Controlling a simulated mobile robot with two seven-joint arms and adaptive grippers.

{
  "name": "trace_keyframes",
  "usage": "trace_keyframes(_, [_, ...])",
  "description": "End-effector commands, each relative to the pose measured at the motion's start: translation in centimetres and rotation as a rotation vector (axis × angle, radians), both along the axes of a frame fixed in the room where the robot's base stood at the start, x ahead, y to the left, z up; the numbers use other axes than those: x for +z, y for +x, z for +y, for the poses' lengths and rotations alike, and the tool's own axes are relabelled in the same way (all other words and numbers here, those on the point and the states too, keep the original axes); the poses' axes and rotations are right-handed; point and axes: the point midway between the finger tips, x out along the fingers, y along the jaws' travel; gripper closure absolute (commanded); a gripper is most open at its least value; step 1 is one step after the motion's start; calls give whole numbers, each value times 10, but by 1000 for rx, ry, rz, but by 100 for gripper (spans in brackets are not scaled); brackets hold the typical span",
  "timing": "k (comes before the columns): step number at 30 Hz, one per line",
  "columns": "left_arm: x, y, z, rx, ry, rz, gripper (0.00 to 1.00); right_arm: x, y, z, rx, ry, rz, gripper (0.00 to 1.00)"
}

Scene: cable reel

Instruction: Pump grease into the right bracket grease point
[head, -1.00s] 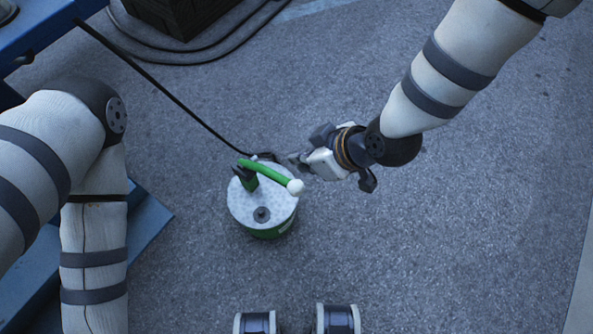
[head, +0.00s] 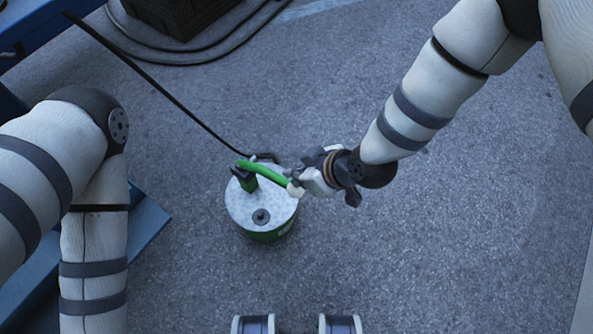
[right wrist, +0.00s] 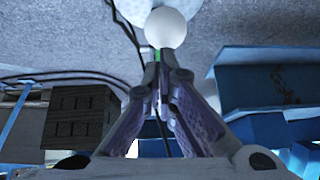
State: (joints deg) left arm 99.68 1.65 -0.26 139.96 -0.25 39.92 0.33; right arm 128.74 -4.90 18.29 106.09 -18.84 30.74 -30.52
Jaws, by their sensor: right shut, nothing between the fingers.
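The grease pump is a green drum (head: 262,212) with a pale textured lid, standing on the floor in the middle of the head view. Its green lever (head: 266,172) ends in a white ball knob (head: 294,189), seen large in the right wrist view (right wrist: 166,28). A black hose (head: 165,95) runs from the pump to the upper left. My right gripper (head: 297,180) is shut and empty, with its fingertips (right wrist: 162,58) at the knob; I cannot tell whether they touch it. My left gripper is out of the frame; only its arm shows. I cannot make out the right bracket grease point.
A dark crate (head: 180,14) stands at the top, also seen in the right wrist view (right wrist: 80,117), with black cable (head: 215,55) looped around it. Blue structure (head: 40,28) is at the upper left. The floor (head: 440,240) to the right of the drum is clear.

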Motion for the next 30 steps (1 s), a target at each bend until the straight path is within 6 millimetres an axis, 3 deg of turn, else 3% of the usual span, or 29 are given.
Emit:
trace_keyframes(14, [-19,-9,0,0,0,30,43,-32,-12,-15,-4,112,-74,100])
trace_keyframes(30, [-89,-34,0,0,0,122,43,-120,-29,-37,-2,443,-313,100])
